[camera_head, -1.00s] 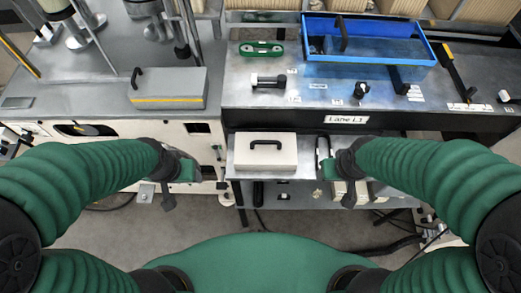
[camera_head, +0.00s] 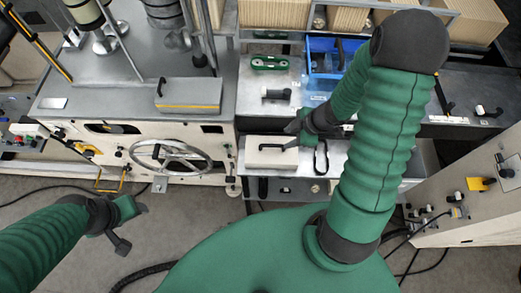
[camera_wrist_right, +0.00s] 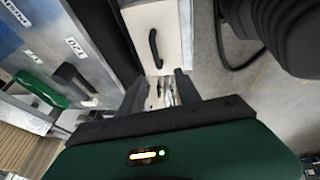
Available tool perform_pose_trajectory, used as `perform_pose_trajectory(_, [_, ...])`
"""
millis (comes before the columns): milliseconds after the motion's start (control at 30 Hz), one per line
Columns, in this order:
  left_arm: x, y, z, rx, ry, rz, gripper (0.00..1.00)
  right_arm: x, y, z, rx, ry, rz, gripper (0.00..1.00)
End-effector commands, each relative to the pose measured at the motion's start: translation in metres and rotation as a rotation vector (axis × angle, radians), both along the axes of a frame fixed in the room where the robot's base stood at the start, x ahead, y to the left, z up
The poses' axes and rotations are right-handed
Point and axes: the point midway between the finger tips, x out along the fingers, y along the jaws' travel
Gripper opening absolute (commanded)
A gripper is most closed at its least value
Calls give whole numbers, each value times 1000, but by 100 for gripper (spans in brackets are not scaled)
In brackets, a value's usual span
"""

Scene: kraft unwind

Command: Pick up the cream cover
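The cream cover (camera_head: 268,157) is a flat cream box with a black handle, lying on a metal shelf below the bench front. In the right wrist view the cover (camera_wrist_right: 170,22) is at the top, with its dark handle on it. My left gripper (camera_head: 132,224) hangs empty over the floor, fingers apart.
A grey cover with a yellow stripe (camera_head: 188,94) lies on the left machine, above a handwheel (camera_head: 170,158). A blue tray (camera_head: 322,62) and a green part (camera_head: 271,62) sit on the bench behind. A cream panel (camera_head: 468,195) stands at right.

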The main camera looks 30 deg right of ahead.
Motion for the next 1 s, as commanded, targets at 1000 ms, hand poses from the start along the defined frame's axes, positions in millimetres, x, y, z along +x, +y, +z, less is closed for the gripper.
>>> perform_pose_trajectory(1000, [0, -1, -75, 0, 0, 0, 58, 55, 34, -127, -2, 0, -3, 36])
